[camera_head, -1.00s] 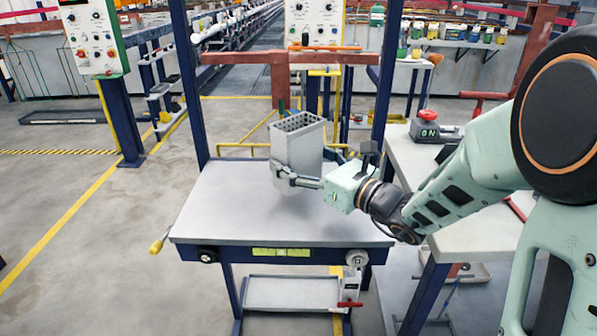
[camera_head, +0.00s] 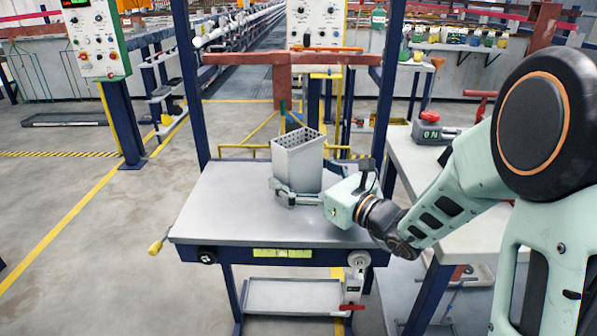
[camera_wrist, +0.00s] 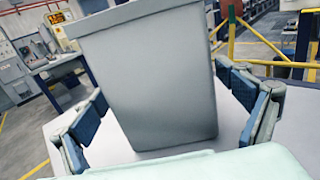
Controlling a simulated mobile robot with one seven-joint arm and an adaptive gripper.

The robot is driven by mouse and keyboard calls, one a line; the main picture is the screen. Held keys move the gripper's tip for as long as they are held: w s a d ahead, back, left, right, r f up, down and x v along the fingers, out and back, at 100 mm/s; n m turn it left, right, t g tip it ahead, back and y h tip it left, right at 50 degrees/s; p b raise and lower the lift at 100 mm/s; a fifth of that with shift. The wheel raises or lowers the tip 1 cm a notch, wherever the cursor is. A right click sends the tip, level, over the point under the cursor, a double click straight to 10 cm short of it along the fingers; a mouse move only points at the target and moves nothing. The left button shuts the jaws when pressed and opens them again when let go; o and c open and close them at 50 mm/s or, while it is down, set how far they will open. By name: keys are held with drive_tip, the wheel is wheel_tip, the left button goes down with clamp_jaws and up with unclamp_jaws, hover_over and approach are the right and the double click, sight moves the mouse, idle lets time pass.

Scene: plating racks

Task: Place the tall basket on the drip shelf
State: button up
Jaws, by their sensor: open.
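The tall basket (camera_head: 297,163) is a grey box with a grid of holes in its top. It stands upright on the grey top (camera_head: 215,215) of a blue-framed stand, and its lower part fills the middle of the wrist view (camera_wrist: 150,80). My gripper (camera_head: 296,190) is low at the basket. Its fingers are spread on either side of it, with visible gaps in the wrist view (camera_wrist: 172,118). A shallow grey lower shelf (camera_head: 292,296) sits under the stand's top. No label shows which surface is the drip shelf.
Blue uprights and a rusty red crossbar (camera_head: 240,58) frame the stand's back. A side table (camera_head: 430,185) with a red-buttoned ON box (camera_head: 432,130) is to the right. A control panel (camera_head: 93,40) stands at left. The stand's top is clear at front and left.

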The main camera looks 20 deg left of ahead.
drive_tip(key=shift+r, duration=0.25)
drive_tip(key=p+v, duration=0.1)
drive_tip(key=v, duration=1.1)
drive_tip(key=shift+f+p, duration=0.15)
drive_tip(key=shift+p, duration=0.15)
